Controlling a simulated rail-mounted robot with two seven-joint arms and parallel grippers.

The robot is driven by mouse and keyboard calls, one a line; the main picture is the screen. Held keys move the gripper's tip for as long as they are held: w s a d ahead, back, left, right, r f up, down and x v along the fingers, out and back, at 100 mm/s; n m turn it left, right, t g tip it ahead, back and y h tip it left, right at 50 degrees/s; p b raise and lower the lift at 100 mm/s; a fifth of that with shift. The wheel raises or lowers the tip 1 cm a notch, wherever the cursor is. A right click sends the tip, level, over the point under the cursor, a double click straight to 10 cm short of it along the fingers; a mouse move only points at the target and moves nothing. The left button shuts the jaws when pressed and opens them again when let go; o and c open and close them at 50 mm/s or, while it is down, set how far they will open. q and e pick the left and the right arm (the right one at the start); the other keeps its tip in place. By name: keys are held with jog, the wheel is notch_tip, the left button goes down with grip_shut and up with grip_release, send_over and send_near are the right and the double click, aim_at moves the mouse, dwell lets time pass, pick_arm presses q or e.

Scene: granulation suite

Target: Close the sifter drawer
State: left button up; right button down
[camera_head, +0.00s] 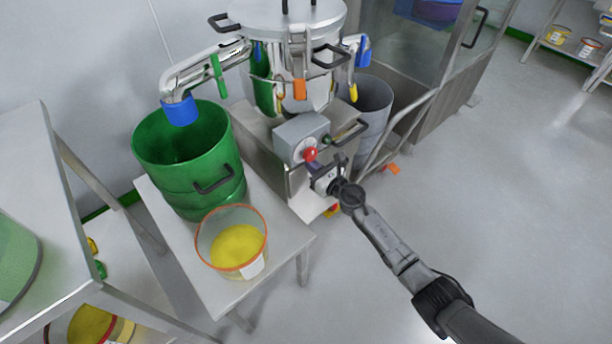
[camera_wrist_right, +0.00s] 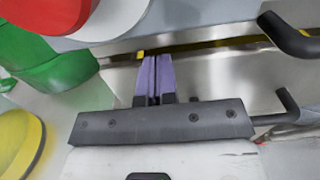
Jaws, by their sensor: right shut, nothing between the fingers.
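The sifter is the steel machine with the round lidded vessel (camera_head: 292,20) on a boxy steel base (camera_head: 285,172). Its control box (camera_head: 301,137) carries a red button. A black bar handle (camera_head: 350,132) stands out from the base's right side; black handle parts (camera_wrist_right: 290,36) also show at the right of the right wrist view. A steel panel (camera_wrist_right: 225,75) there has a narrow yellow strip along its upper edge, so a slim gap seems to show; how far the drawer is out is unclear. My right gripper (camera_wrist_right: 155,60) is shut and empty, close to this panel; contact is unclear.
A green drum (camera_head: 185,150) and a clear tub of yellow powder (camera_head: 235,245) stand on a low table to the left. A grey bin (camera_head: 372,100) and a trolley rail stand behind the base. The floor at right is clear.

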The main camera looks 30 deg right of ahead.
jog(key=shift+f, duration=0.15)
dwell(0.4)
jog(key=p+v, duration=0.3)
jog(key=v, duration=1.1)
